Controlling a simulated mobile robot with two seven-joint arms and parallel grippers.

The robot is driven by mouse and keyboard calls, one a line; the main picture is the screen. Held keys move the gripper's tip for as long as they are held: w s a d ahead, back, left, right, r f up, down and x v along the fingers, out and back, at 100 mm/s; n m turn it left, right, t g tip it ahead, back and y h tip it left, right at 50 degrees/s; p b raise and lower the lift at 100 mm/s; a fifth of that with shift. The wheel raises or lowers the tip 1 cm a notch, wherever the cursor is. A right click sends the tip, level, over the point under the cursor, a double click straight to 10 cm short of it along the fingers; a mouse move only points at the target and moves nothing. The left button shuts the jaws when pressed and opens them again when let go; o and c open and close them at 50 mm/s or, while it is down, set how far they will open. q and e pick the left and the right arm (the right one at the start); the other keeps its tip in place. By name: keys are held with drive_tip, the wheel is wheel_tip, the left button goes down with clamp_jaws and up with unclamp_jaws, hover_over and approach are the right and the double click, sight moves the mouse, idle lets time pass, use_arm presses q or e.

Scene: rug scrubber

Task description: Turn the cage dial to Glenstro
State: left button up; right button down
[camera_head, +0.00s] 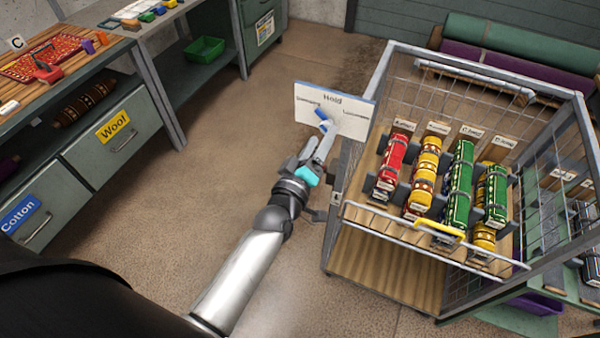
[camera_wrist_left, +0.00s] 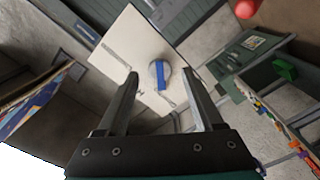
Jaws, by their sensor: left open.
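The cage dial is a white panel (camera_head: 350,124) on the left side of the wire cage, with a blue knob (camera_head: 321,114). "Hold" is printed at its top; the small labels at left and right are too small to read surely. The knob's bar leans slightly left of upright in the head view. My left gripper (camera_head: 322,142) is open just in front of the panel. In the left wrist view, the blue knob (camera_wrist_left: 160,75) shows between and beyond the two spread fingers (camera_wrist_left: 160,88), apparently not gripped. My right gripper is not in view.
The wire cage (camera_head: 350,215) holds red, yellow and green rolled rugs (camera_head: 459,185) on a rack, with a yellow handle (camera_head: 438,229) in front. A bench with Wool and Cotton drawers (camera_head: 115,143) stands at left. The floor (camera_head: 200,200) between is clear.

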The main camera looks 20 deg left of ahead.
use_arm(q)
drive_tip(key=s, duration=1.2)
drive_tip(key=shift+a+b, duration=0.2)
drive_tip(key=shift+b, duration=0.25)
drive_tip(key=shift+s, duration=0.1)
drive_tip(key=s+d+f+m+g+b, duration=0.1)
drive_tip(key=s+f+m+g+b, duration=0.15)
drive_tip(key=f, duration=1.05)
drive_tip(key=s+f+m+g+h+b, duration=0.1)
drive_tip(key=s+f+m+g+b, duration=0.2)
drive_tip(key=f, duration=0.9)
drive_tip(key=s+d+f+m+g+b, duration=0.1)
drive_tip(key=s+f+g+b, duration=0.25)
drive_tip(key=f, duration=0.95)
drive_tip(key=s+a+f+m+g+b, duration=0.3)
drive_tip(key=s+f+g, duration=0.1)
drive_tip(key=s+f, duration=0.6)
drive_tip(key=s+a+f+m+g+y+b, duration=0.1)
drive_tip(key=s+a+f+m+g+b, duration=0.2)
drive_tip(key=s+f, duration=0.8)
drive_tip(key=shift+s+f+g+y+b, duration=0.15)
drive_tip(key=shift+s+g+y+b, duration=0.15)
drive_tip(key=shift+s+g+b, duration=0.35)
